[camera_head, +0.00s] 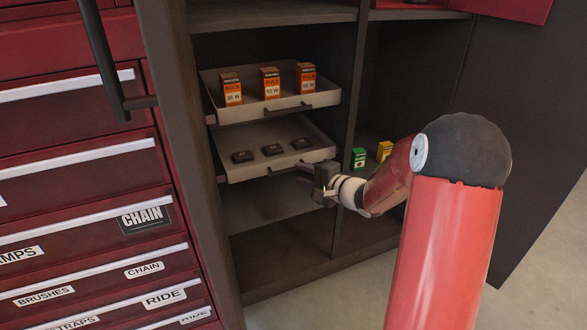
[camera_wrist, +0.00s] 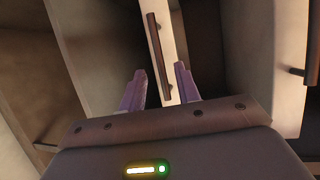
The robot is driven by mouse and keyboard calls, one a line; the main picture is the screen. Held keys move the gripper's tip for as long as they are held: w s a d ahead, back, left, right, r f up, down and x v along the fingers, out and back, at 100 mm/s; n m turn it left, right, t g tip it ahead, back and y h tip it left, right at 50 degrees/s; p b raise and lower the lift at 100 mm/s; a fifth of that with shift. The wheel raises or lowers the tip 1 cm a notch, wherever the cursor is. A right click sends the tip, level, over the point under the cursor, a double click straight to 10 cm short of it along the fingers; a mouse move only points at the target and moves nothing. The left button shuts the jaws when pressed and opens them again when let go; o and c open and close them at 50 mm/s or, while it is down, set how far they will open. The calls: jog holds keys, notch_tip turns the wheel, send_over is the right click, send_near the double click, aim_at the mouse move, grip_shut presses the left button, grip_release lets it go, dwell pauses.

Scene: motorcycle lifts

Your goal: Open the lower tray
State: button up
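The lower tray (camera_head: 234,174) is a light grey, shallow tray in the dark cabinet, holding 3 small black items. Its front panel also shows in the wrist view (camera_wrist: 171,32), with a dark bar handle (camera_wrist: 156,50). In the head view my gripper (camera_head: 306,172) is at the right part of the tray's front, by the handle. In the wrist view my gripper (camera_wrist: 160,86) is open, with its two purplish fingers apart on either side of the handle's near end. I see a gap between the fingers and the bar.
The upper tray (camera_head: 237,115), holding 3 orange bulb boxes, sits just above; its handle (camera_wrist: 304,72) is at the wrist view's right. Red drawers (camera_head: 80,165) are at left. The shelf space below is empty.

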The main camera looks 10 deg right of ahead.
aim_at(292, 170)
jog(key=shift+x, duration=2)
grip_shut()
